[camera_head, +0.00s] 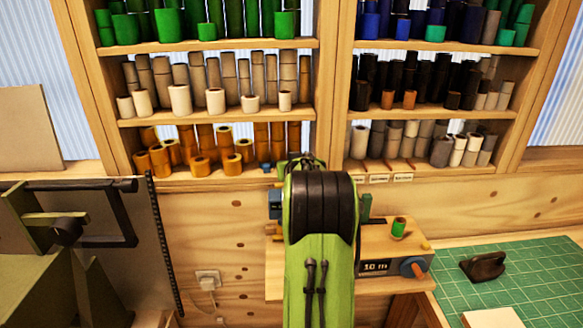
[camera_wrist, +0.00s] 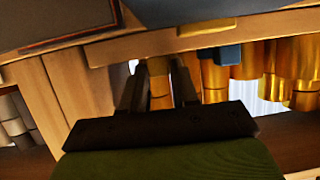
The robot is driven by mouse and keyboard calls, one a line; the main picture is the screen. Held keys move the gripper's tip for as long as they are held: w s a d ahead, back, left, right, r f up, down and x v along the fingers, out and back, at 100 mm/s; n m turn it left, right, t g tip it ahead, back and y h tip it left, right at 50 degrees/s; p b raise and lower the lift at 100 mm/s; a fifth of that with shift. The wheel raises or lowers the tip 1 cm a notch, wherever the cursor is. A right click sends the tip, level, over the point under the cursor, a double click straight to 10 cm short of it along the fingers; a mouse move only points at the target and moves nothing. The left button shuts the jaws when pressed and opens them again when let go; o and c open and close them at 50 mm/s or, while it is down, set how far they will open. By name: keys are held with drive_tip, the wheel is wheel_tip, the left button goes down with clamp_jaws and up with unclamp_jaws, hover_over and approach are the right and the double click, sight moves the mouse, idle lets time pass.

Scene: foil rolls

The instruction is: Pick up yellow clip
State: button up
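My gripper (camera_wrist: 157,80) shows in the wrist view with its two dark fingers apart. Between and beyond them is a gold-yellow shape (camera_wrist: 160,86); I cannot tell whether it is the yellow clip or a gold foil roll. I see no clear contact with it. A blue clip-like piece (camera_wrist: 228,54) sits at the shelf edge to the right of the fingers; it also shows in the head view (camera_head: 265,167). In the head view my green arm reaches toward the shelf and hides the gripper. No yellow clip can be made out for certain there.
Gold rolls (camera_head: 201,166) stand on the lowest shelf, left of my arm. A wooden device (camera_head: 384,245) with a display carries a green roll (camera_head: 398,228). A green cutting mat (camera_head: 540,265) holds a dark tool (camera_head: 483,266). A dark machine (camera_head: 75,215) stands at the left.

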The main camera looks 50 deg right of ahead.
drive_tip(key=c, duration=0.5)
clamp_jaws()
drive_tip(key=shift+r, duration=0.1)
